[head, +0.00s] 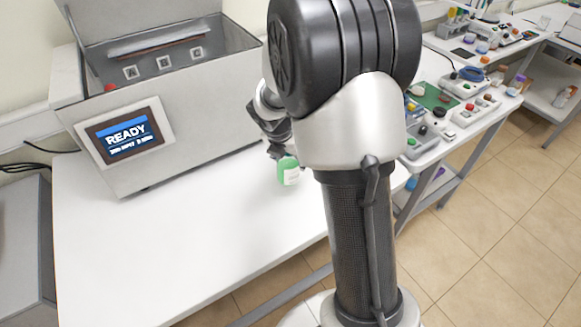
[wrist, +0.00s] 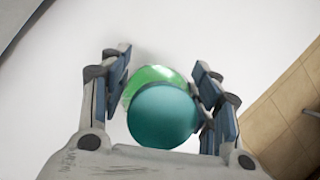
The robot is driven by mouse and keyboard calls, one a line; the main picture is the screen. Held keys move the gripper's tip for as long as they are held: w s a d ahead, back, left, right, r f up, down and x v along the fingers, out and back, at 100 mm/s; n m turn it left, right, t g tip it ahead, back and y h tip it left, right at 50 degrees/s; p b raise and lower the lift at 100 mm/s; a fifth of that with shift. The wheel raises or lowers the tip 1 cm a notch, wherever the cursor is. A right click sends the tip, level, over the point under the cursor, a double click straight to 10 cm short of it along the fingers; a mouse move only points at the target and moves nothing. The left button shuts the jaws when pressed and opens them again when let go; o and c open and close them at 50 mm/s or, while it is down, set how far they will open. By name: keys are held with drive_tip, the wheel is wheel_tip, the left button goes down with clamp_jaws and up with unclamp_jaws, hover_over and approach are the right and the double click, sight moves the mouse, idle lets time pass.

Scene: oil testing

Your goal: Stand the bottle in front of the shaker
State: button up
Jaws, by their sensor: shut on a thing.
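The bottle (head: 288,172) is green with a white label and is held over or on the white table, right of the shaker. In the wrist view the bottle's round teal cap (wrist: 162,115) faces the camera, with the green body (wrist: 150,77) behind it. My gripper (head: 278,150) is shut on the bottle, with its two fingers (wrist: 160,88) on either side. I cannot tell whether the bottle's base touches the table. The shaker (head: 180,140) is a large grey box with an open lid and a screen (head: 122,136) reading READY.
The white table (head: 190,250) is clear in front of the shaker. Its right edge lies near the bottle, with tiled floor (head: 480,230) beyond. A second bench at the right holds several devices (head: 470,112) and small coloured items.

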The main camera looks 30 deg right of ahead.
sight(290, 165)
wheel_tip(290, 165, down, 4)
drive_tip(key=shift+r+b, duration=0.2)
drive_tip(key=shift+b, duration=0.5)
drive_tip(key=shift+r, duration=0.1)
drive_tip(key=o, duration=0.9)
drive_tip(key=shift+f, duration=0.2)
drive_tip(key=o, duration=0.5)
